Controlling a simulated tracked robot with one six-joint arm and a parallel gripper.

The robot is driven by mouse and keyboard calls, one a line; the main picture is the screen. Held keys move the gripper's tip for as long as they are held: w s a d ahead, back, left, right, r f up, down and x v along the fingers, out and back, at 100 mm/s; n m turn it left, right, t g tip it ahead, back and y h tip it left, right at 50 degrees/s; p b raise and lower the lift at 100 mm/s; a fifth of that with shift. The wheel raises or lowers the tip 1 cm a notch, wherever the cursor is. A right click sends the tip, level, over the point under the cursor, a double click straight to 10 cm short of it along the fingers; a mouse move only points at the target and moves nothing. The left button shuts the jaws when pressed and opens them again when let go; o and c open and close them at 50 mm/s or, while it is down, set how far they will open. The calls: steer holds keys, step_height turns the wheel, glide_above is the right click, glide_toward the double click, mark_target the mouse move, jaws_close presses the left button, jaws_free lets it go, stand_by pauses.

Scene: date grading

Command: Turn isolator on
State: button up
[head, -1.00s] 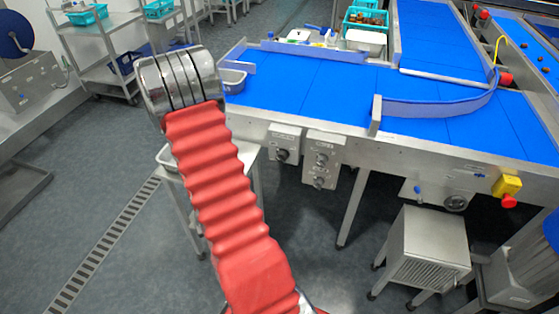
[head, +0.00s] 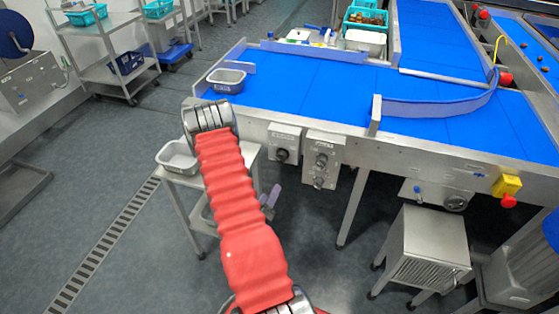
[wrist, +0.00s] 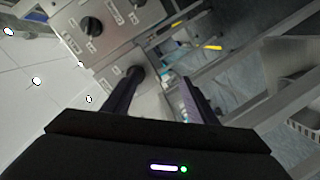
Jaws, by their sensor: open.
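Two grey control boxes hang on the conveyor's side in the head view. The left box (head: 284,143) has one black knob (head: 281,155). The right box (head: 322,160) has two knobs, one above the other. Their labels are too small to read, so I cannot tell which is the isolator. My gripper (head: 271,201) shows its grey-purple fingers below the boxes, partly hidden by my red-sleeved arm. In the wrist view my gripper (wrist: 160,80) is open and empty. Control boxes with black knobs (wrist: 91,27) show beyond the fingers, and one knob appears near the left fingertip.
The blue conveyor (head: 310,90) runs above the boxes. A side stand with a grey tray (head: 178,158) is left of my arm. A yellow-and-red emergency stop (head: 507,188) is at right. A steel cabinet (head: 433,245) stands below.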

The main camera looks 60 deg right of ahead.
mark_target(279, 161)
steer(key=r+h, duration=0.1)
steer(key=r, duration=0.1)
steer(key=r+n+h, duration=0.1)
steer(key=r, duration=0.1)
steer(key=shift+w+d+r+t, duration=0.15)
steer(key=shift+d+r+t, duration=0.05)
steer(key=shift+r+t, duration=0.15)
steer(key=shift+d, duration=0.1)
steer(key=d, duration=0.4)
steer(key=w+d, duration=0.1)
steer(key=d, duration=0.4)
steer(key=w+d, duration=0.1)
steer(key=d, duration=0.3)
steer(key=shift+w+d, duration=0.1)
steer(key=shift+d, duration=0.15)
steer(key=c, duration=1.1)
